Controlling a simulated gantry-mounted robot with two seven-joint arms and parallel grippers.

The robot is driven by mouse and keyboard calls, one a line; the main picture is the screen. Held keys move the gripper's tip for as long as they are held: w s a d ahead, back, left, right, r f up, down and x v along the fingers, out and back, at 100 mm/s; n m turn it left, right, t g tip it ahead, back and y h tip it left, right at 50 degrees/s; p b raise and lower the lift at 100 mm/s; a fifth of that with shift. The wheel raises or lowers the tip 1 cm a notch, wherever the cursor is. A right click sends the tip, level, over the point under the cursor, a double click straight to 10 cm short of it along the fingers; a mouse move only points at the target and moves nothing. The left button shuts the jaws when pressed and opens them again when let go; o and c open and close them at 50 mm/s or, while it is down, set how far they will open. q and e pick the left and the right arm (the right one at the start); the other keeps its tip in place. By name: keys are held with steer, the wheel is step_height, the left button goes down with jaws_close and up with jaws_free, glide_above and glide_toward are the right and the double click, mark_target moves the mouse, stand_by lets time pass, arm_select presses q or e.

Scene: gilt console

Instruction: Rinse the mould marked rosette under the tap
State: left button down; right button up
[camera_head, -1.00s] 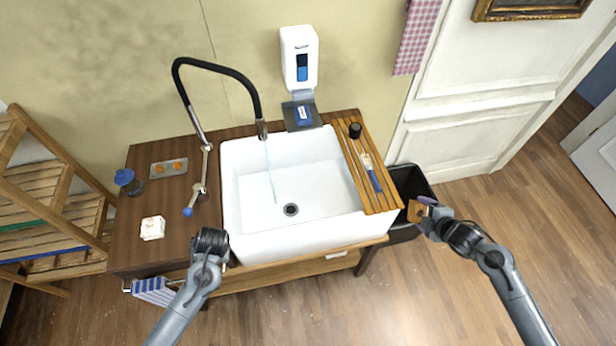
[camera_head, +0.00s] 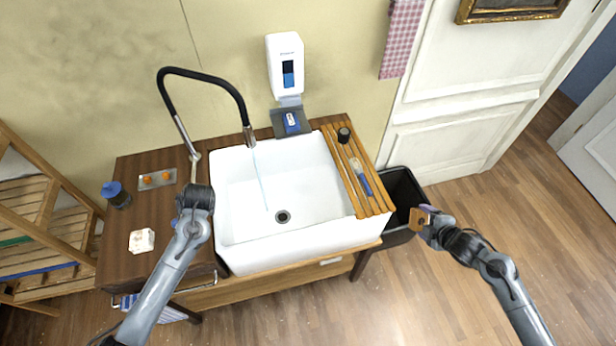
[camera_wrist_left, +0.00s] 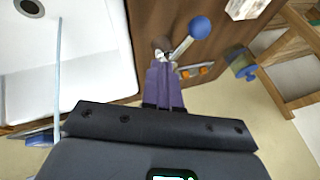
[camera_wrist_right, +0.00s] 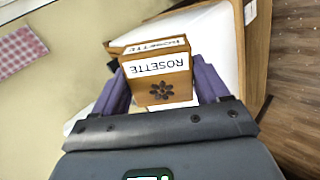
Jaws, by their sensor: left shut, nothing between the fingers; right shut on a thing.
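The wooden mould marked rosette (camera_wrist_right: 160,86) is held between the purple fingers of my right gripper (camera_head: 428,218); it shows as a small brown block in the head view (camera_head: 417,216). This gripper is shut on it, right of the sink, near the black bin. The tap (camera_head: 249,138) has a black hose neck, and a thin water stream (camera_head: 262,180) runs into the white sink (camera_head: 235,205). My left gripper (camera_wrist_left: 163,66) is shut and empty above the tap lever, whose blue knob (camera_wrist_left: 200,28) lies just beyond the fingertips. The left arm partly hides the lever in the head view.
A slatted wooden rack (camera_head: 338,160) on the sink's right holds a brush (camera_head: 361,177) and a dark round item (camera_head: 344,135). A black bin (camera_head: 402,190) stands right of it. A soap dispenser (camera_head: 286,65) hangs behind. A blue-lidded jar (camera_head: 116,194) stands on the left counter.

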mark_target(425, 214)
arm_select(q)
steer(key=shift+w+a+f+p, duration=0.15)
steer(key=shift+w+a+f, duration=0.1)
steer(key=shift+a+f, duration=0.7)
steer(key=shift+w+a+f+p, duration=0.1)
steer(key=shift+w+a+f, duration=0.1)
steer(key=shift+a+f, duration=0.7)
steer(key=shift+w+a+f+p, duration=0.15)
steer(key=shift+w+a+f, duration=0.1)
steer(key=shift+a+f, duration=0.7)
arm_select(e)
steer(key=shift+r, duration=0.45)
arm_select(q)
steer(key=shift+r, duration=0.1)
arm_select(e)
step_height(425, 214, up, 2)
steer(key=shift+r+p, duration=0.1)
steer(key=shift+p, duration=0.95)
steer(key=shift+r, duration=0.15)
arm_select(q)
steer(key=shift+s+a+m+t+h, duration=0.2)
steer(key=shift+a+m+t+h, duration=0.1)
steer(key=shift+a+m, duration=0.55)
steer(key=shift+a, duration=0.1)
